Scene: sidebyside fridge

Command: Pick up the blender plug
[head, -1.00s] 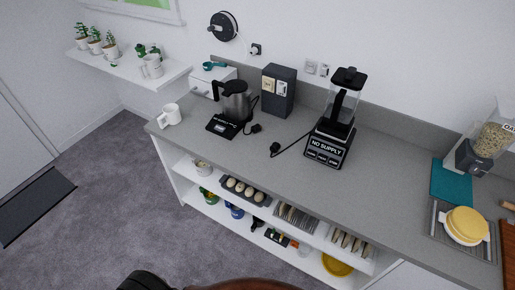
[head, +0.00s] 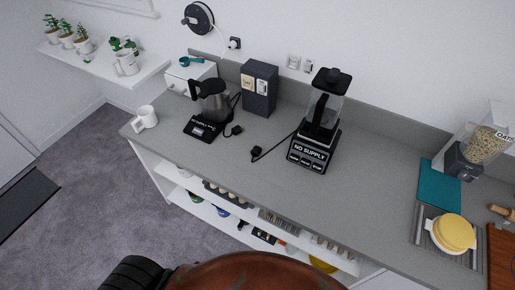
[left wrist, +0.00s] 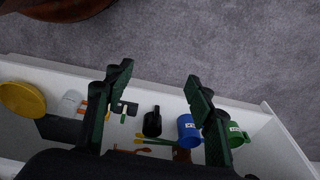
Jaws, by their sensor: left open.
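The blender (head: 319,122) stands on the grey counter with a "NO SUPPLY" label on its base. Its black plug (head: 257,152) lies on the counter to its left, on a short dark cord. A second black plug (head: 236,130) lies beside the kettle (head: 211,101). My left gripper (left wrist: 160,90) shows in the left wrist view with its two fingers wide apart and nothing between them. It is above the floor and the low shelf, away from the plug. Neither gripper shows in the head view.
The counter (head: 222,160) is clear in front of the blender plug. A dark dispenser box (head: 259,87) and wall sockets (head: 293,62) are behind. A white mug (head: 145,117) stands at the left end. The low shelf holds a blue cup (left wrist: 189,130) and a green cup (left wrist: 237,134).

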